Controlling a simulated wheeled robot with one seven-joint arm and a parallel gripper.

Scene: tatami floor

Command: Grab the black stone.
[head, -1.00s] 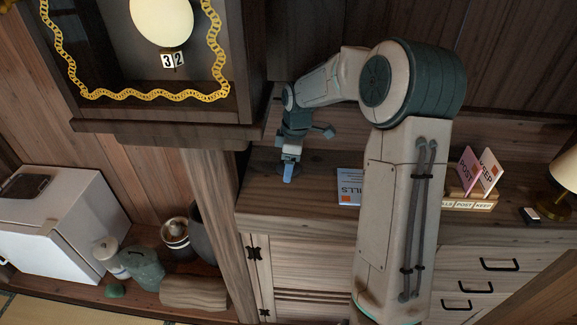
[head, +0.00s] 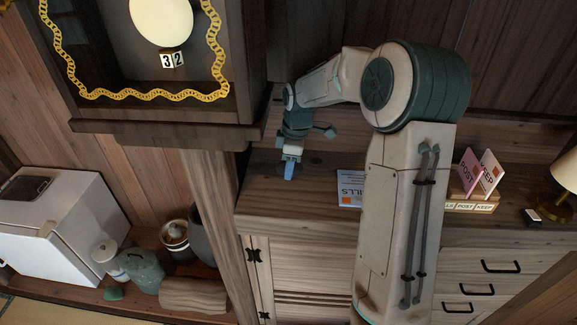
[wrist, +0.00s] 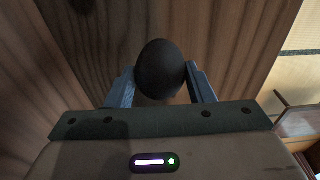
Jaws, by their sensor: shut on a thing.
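The black stone (wrist: 160,68) is a dark, smooth, rounded thing in the wrist view. It sits between the two blue-grey fingers of my gripper (wrist: 161,88), which are shut on it. In the head view my gripper (head: 289,171) is low over the left end of the wooden cabinet top (head: 262,200). The stone cannot be made out in the head view. I cannot tell whether it still touches the wood.
A sheet marked BILLS (head: 350,188) lies to the right of my gripper. A card holder (head: 472,203) and a lamp (head: 566,172) stand farther right.

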